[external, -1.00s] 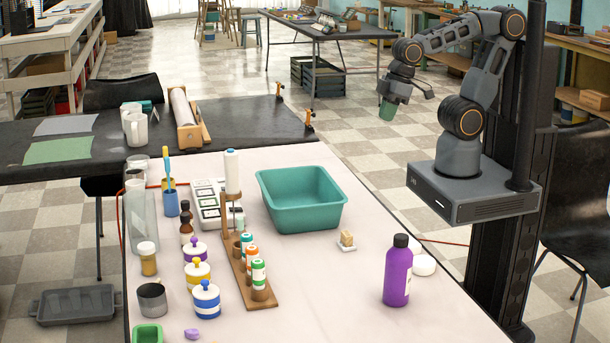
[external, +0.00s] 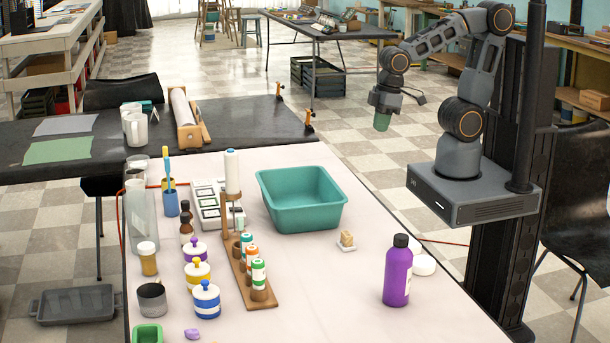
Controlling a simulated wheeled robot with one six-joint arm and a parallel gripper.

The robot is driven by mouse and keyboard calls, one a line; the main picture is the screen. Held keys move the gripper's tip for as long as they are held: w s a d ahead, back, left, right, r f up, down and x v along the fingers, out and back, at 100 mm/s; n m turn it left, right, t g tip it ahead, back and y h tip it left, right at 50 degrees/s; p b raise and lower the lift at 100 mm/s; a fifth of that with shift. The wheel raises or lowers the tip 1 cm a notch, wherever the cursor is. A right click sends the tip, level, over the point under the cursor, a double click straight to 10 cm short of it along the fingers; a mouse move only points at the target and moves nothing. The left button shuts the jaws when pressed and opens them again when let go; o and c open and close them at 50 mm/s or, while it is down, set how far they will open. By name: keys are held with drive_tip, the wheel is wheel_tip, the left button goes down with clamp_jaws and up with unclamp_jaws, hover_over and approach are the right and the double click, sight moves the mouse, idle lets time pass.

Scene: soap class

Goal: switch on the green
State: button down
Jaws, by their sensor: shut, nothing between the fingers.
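A white panel with several square, dark-edged parts (external: 207,196) lies on the white table, left of the teal tub. It is partly hidden by a stand with a white bottle, and I cannot make out a green switch on it. My gripper (external: 381,122) hangs in the air beyond the table's far right side, pointing down.
The teal tub (external: 300,222) stands mid-table. A wooden rack (external: 250,281) of small bottles, striped jars (external: 206,300) and a glass cylinder (external: 140,222) crowd the left. A purple bottle (external: 397,275) stands at the right. The table's front middle is clear.

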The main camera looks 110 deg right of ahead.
drive_tip(key=w+d+f+b, duration=0.1)
drive_tip(key=w+d+f, duration=0.2)
drive_tip(key=w, duration=0.8)
drive_tip(key=w+d+f, duration=0.3)
drive_tip(key=w, duration=0.7)
drive_tip(key=w+d+f+b, duration=0.1)
drive_tip(key=w+d+f, duration=0.2)
drive_tip(key=w, duration=0.8)
drive_tip(key=w+r, duration=0.4)
drive_tip(key=w, duration=0.1)
drive_tip(key=shift+d+r+t, duration=0.15)
drive_tip(key=shift+r+t, duration=0.05)
drive_tip(key=shift+t, duration=0.1)
drive_tip(key=shift+f, duration=0.15)
drive_tip(key=x, duration=0.7)
drive_tip(key=p+x, duration=0.1)
drive_tip(key=x, duration=0.3)
drive_tip(key=shift+s+f, duration=0.5)
drive_tip(key=shift+f, duration=0.9)
